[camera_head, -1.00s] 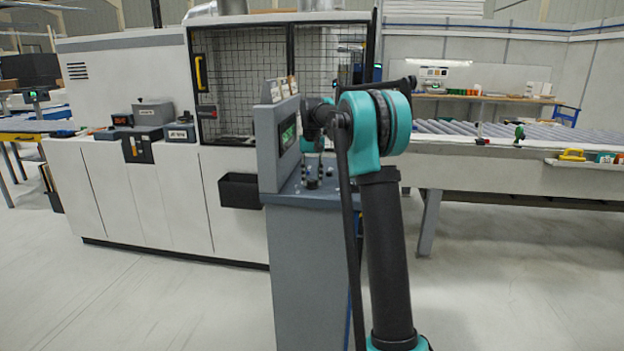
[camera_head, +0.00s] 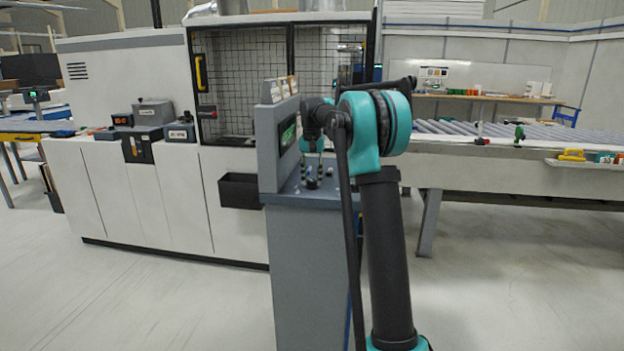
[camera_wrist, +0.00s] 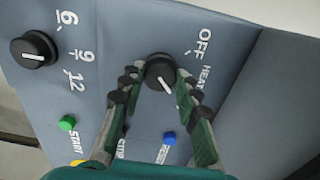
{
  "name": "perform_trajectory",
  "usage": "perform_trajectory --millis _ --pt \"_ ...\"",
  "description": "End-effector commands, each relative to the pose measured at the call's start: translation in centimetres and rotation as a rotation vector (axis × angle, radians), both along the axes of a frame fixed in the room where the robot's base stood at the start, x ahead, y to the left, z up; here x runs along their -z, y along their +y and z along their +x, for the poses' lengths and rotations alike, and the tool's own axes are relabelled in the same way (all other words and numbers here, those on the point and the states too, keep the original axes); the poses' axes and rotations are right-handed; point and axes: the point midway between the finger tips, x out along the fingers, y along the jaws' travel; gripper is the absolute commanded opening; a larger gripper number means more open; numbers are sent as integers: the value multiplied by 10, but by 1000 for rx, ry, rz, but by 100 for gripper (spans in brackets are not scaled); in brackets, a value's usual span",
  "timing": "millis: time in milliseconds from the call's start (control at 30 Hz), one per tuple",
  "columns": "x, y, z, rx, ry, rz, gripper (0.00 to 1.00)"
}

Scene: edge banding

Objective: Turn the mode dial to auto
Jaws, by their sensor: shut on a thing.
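The mode dial (camera_wrist: 158,73) is a black round knob with a white pointer line on the grey sloping panel. In the wrist view the labels OFF and HEAT run beside it, to its upper right. The pointer line slants toward the lower right, toward my right finger; any label there is hidden by that finger. My gripper (camera_wrist: 157,78) has its dark segmented fingertips on both sides of the dial and is shut on it. In the head view my gripper (camera_head: 313,180) reaches down to the console top, and the dial is too small to make out.
A second black knob (camera_wrist: 34,50), marked 6, 9 and 12, sits at the left. A green START button (camera_wrist: 67,123) and a blue button (camera_wrist: 169,138) lie below the dial. The console's upright screen housing (camera_head: 270,150) stands close beside my gripper.

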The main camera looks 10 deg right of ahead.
Motion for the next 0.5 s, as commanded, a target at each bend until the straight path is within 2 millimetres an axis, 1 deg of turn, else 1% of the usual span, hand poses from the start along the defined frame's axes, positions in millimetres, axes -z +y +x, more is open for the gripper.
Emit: perform_trajectory --millis 33,167,200,500 --pt "0 0 0 0 -1 0 35" --pt "0 0 0 0 -1 0 52" --pt "0 0 0 0 -1 0 53" --pt "-2 0 0 -1 0 0 53"
